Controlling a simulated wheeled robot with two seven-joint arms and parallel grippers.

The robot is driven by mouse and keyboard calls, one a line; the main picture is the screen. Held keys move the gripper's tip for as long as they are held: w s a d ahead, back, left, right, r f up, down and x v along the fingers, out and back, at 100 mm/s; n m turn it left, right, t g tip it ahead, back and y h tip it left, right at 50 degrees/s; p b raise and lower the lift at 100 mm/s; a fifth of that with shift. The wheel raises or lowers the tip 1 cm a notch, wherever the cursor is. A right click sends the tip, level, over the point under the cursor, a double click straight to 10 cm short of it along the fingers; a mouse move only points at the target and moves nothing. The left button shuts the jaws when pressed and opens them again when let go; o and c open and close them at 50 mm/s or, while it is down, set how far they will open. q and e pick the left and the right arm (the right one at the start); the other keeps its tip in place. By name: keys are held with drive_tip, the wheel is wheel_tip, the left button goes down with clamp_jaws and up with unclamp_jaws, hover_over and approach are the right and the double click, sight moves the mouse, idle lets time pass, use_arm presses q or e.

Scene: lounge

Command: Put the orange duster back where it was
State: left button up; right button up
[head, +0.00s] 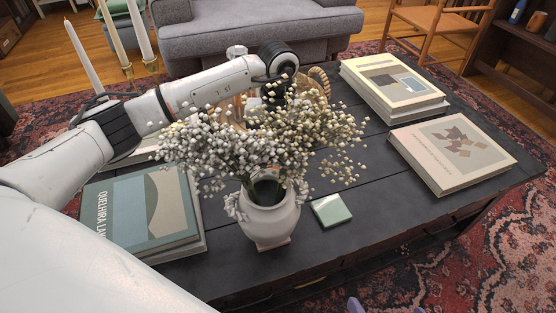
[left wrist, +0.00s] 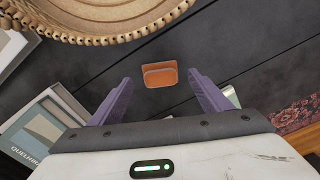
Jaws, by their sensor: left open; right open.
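The orange duster (left wrist: 160,74) lies on the dark table, a small orange block with a paler inset, in the left wrist view. My left gripper (left wrist: 163,88) is open, its two purple fingers pointing towards the duster from either side, with nothing held. I cannot tell how high the fingers are above it. In the head view my left arm reaches over the table from the left; its gripper and the duster are hidden behind the flowers. My right gripper (head: 386,306) shows only as two purple fingertips apart at the bottom edge, with nothing visible between them.
A white vase (head: 270,218) of dried flowers stands at the table's front middle, beside a small green box (head: 331,210). Books lie left (head: 150,212) and right (head: 455,150). A beaded woven basket (left wrist: 100,32) is close beyond the duster. Bare tabletop (head: 375,195) shows centre right.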

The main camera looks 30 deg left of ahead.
sight(278, 165)
use_arm(q)
wheel_tip(278, 165, up, 8)
drive_tip(key=p, duration=0.2)
drive_tip(key=shift+r, duration=0.15)
use_arm(e)
drive_tip(key=shift+s+d+f+g+h, duration=0.15)
drive_tip(key=shift+s+d+f+h, duration=0.15)
drive_tip(key=shift+d+f, duration=0.25)
drive_tip(key=shift+s+d+f+g+h, duration=0.15)
drive_tip(key=shift+d+f+h, duration=0.15)
drive_tip(key=shift+d+f, duration=0.2)
drive_tip(key=shift+a, duration=0.1)
